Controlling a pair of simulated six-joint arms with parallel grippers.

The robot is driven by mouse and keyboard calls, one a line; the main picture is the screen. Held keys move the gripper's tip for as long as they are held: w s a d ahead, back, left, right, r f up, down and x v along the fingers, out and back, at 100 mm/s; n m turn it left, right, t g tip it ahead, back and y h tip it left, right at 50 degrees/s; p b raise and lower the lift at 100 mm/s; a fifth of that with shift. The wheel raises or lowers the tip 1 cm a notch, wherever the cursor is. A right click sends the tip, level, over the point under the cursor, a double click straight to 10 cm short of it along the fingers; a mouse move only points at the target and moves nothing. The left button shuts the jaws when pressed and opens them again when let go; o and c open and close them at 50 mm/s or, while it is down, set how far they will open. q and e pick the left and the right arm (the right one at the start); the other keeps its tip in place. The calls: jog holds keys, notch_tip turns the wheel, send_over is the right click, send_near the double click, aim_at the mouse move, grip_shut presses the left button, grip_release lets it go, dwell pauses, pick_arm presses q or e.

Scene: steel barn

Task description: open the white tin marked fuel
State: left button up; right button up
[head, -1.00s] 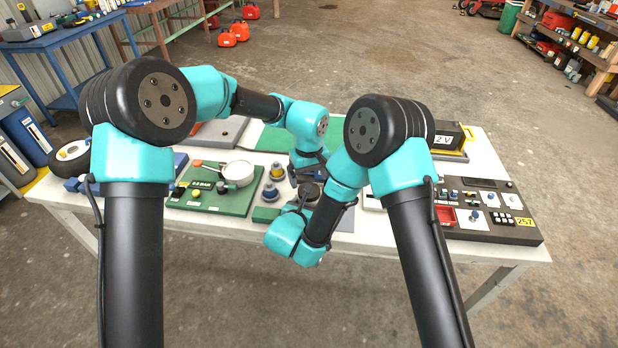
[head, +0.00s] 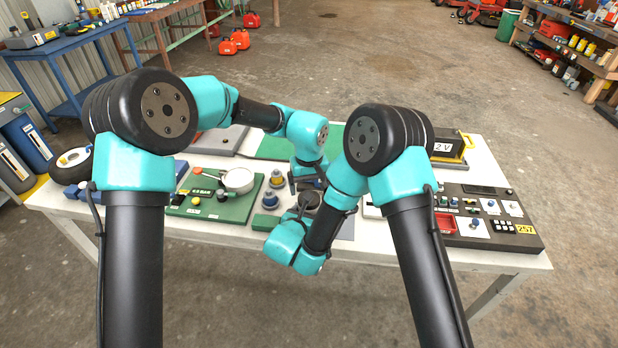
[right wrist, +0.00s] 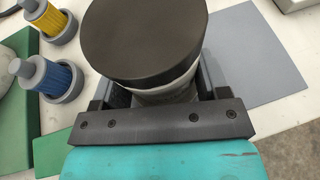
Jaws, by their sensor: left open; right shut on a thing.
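The tin (right wrist: 150,85) stands in the right wrist view with a broad dark round lid (right wrist: 143,38) on top and a strip of pale body below it. Its fuel marking is not visible. My right gripper (right wrist: 150,100) is shut on the tin's body below the lid. In the head view the dark lid (head: 309,199) shows between my two arms, partly hidden by my right gripper (head: 300,212). My left gripper (head: 307,184) is open, just behind the lid in that view. Whether it touches the lid I cannot tell.
A green board (head: 215,207) with a white pot (head: 238,180) lies to the left. Yellow and blue knobbed cylinders (right wrist: 58,78) stand close left of the tin. A dark control panel (head: 470,236) is at right. A grey mat (right wrist: 255,60) is bare.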

aim_at(309, 209)
pick_arm(q)
jog(key=shift+f, duration=2.45)
jog(key=shift+c, duration=0.3)
jog(key=c, duration=0.9)
jog(key=shift+o, duration=0.2)
jog(key=shift+n, duration=1.7)
jog(key=o, duration=1)
jog(key=shift+r, duration=0.15)
